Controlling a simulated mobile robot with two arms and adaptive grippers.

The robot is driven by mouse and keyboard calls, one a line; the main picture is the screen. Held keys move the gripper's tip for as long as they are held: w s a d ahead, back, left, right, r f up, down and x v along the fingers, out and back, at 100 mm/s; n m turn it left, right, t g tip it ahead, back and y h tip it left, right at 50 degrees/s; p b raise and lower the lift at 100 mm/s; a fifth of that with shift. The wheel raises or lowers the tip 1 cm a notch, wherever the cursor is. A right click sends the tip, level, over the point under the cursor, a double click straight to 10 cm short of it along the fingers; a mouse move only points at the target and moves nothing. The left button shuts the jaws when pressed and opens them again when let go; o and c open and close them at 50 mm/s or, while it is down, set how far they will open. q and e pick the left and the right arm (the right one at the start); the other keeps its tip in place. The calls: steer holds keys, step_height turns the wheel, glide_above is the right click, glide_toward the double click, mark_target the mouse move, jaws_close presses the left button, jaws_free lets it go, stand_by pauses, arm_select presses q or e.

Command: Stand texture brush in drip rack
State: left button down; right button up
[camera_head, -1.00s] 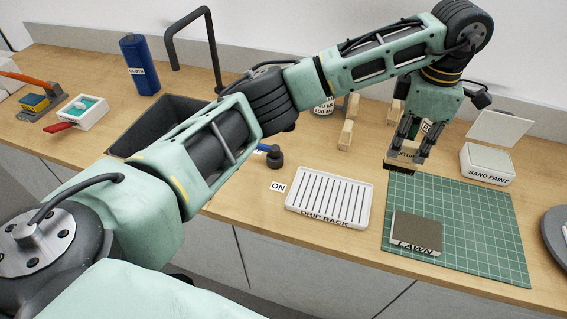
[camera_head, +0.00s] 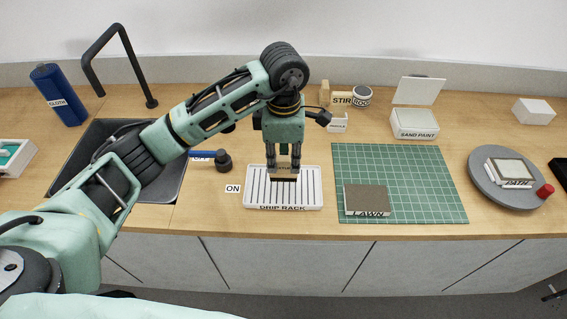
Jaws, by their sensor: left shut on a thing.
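The texture brush (camera_head: 284,178) is a small wooden block with a dark underside, and the fingers cover part of it. My left gripper (camera_head: 284,167) is shut on it, pointing down, over the back middle part of the drip rack. The drip rack (camera_head: 310,198) is a white, labelled tray with dark parallel slots, flat on the counter left of the green mat. I cannot tell whether the brush touches the rack or hovers just above it. My right gripper is not in view.
A green cutting mat (camera_head: 405,170) with a LAWN tile (camera_head: 367,199) lies right of the rack. A sink (camera_head: 110,140) and a blue-handled valve (camera_head: 222,160) are to the left. A sand paint box (camera_head: 414,126) stands behind the mat, and a turntable (camera_head: 490,185) stands right.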

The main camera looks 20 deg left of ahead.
mark_target(283, 168)
arm_select(q)
step_height(283, 168, down, 2)
steer(key=shift+f+p, duration=0.25)
steer(key=shift+p, duration=0.25)
steer(key=shift+a+f, duration=0.1)
steer(key=shift+f, duration=0.4)
steer(key=shift+f, duration=0.15)
steer(key=c, duration=1.6)
jaws_free()
